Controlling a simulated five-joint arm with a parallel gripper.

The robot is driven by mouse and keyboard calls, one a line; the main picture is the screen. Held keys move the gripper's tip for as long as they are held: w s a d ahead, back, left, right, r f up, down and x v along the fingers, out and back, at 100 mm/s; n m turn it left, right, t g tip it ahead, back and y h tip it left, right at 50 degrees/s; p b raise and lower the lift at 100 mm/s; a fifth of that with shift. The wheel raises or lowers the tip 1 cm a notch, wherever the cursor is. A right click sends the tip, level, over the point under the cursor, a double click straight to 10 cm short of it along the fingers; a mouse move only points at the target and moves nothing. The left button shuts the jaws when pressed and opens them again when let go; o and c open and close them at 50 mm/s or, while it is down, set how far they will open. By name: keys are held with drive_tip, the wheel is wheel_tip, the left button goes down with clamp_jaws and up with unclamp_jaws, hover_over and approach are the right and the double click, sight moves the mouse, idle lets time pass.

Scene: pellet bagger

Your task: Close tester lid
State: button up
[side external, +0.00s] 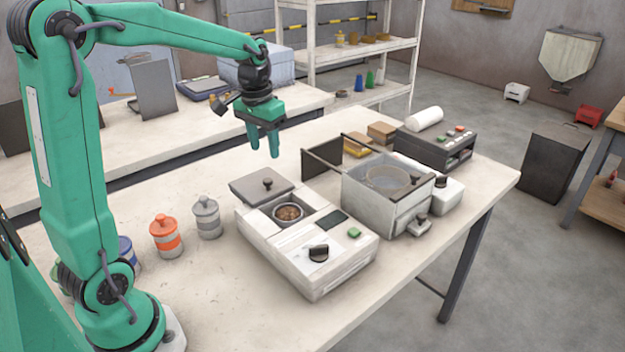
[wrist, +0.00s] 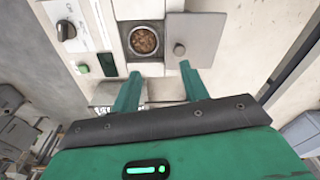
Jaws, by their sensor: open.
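The tester (side external: 310,248) is a white box on the bench with a round well (side external: 288,214) holding brown pellets. Its grey lid (side external: 262,186) with a dark knob lies open at the back left of the well. In the wrist view the well (wrist: 145,41) is uncovered, and the lid (wrist: 194,38) lies flat to its right with its knob facing up. My gripper (side external: 264,147) is open and empty, with its fingers pointing down. It is above the bench, higher than the lid and apart from it. The wrist view shows its two green fingers (wrist: 160,85) below the well and lid.
A glass-walled balance (side external: 385,195) stands right of the tester, with a dark panel (side external: 322,158) standing upright beside it. Orange (side external: 166,236) and grey (side external: 207,218) jars stand left of the tester. A dark control box (side external: 438,148) is at the back right.

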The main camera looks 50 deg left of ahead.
drive_tip(key=g, duration=0.1)
hover_over(267, 179)
wheel_tip(267, 179, down, 4)
drive_tip(key=shift+r+n, duration=0.15)
drive_tip(key=shift+n, duration=0.15)
drive_tip(key=shift+d, duration=0.1)
drive_tip(key=shift+f, duration=3.9)
clamp_jaws()
